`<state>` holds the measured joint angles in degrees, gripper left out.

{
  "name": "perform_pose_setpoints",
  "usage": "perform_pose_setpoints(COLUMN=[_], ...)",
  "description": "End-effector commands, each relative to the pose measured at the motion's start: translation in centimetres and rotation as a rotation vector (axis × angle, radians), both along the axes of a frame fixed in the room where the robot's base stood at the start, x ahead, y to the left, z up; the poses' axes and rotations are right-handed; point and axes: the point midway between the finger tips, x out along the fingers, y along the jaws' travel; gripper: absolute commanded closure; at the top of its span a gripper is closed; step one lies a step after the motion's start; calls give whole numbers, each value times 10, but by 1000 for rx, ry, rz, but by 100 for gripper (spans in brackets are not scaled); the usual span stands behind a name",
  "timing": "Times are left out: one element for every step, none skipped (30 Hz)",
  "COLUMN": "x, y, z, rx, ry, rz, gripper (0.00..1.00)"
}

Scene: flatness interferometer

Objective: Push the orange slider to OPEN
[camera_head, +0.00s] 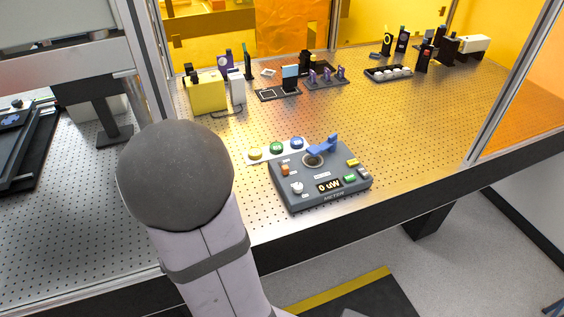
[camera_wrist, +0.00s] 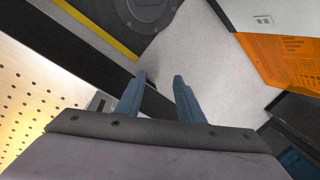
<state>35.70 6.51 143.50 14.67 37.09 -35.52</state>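The grey control box (camera_head: 318,183) stands near the front edge of the perforated table in the head view. A small orange piece (camera_head: 285,170), which looks like the slider, is on the left part of its top. Its label is too small to read, so I cannot tell its setting. My gripper shows in the wrist view (camera_wrist: 160,92) with two blue fingers apart and nothing between them. It points past the table edge at the floor, away from the box. In the head view my arm fills the lower left and the gripper is hidden.
The box also bears a blue lever (camera_head: 323,147), a display reading "0 uW", and green, yellow and white controls. A strip with yellow, green and blue knobs (camera_head: 276,148) lies behind it. Optics stand farther back. A metal frame post (camera_head: 152,60) rises at left. The table right of the box is clear.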

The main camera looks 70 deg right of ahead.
Motion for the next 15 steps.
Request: perform_pose_setpoints(x=[-6,-8,-12,-14,-17,-20,-22,-25,-27,-29,-30,-33,-35,-37,-39], y=[-11,-17,-23,-29,-33,-39,-43,-48,-54,-60,-65,-72,-78,-84,-92], z=[0,-2,-3,-4,-6,-7,-8,-8,-9,-9,-9,-9,-9,-9,-9], rx=[18,26,36,42,48,54,58,63,65,66,67,68,68,68,68], ry=[-4,-10,-18,-25,-31,-39,-45,-49,-53,-56,-57,-60,-60,-60,-61], rz=[-37,-50,-67,-78,-90,-105,-118,-133,-158,-180,-204,-238,-266,-293,-331], gripper=[66,66,66,66,66,66,66,66,66,66,66,66,66,66,66])
